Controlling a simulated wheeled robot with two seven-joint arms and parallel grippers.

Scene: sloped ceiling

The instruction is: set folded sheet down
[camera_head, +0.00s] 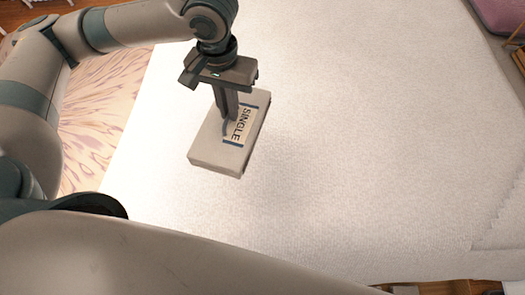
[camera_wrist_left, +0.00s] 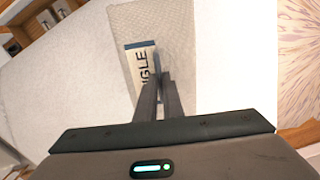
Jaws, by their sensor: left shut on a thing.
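The folded sheet (camera_head: 208,153) is a flat, light grey-beige block with a label reading "SINGLE" between dark blue bands. My left gripper (camera_head: 226,126) is shut on the folded sheet, its fingers pointing down at the label side. The sheet also shows in the left wrist view (camera_wrist_left: 184,42), beyond the closely spaced fingers (camera_wrist_left: 158,78), which cover part of the label. Below the sheet in the head view is a broad white textured bed-like surface (camera_head: 350,150). I cannot tell whether the sheet touches it. My right gripper is not in view.
The white surface is wide and clear to the right of the sheet. A patterned pink-cream rug (camera_head: 95,120) lies on the left. A mauve cushioned item (camera_head: 500,14) is at the top right, and wooden furniture (camera_wrist_left: 42,22) shows in the wrist view.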

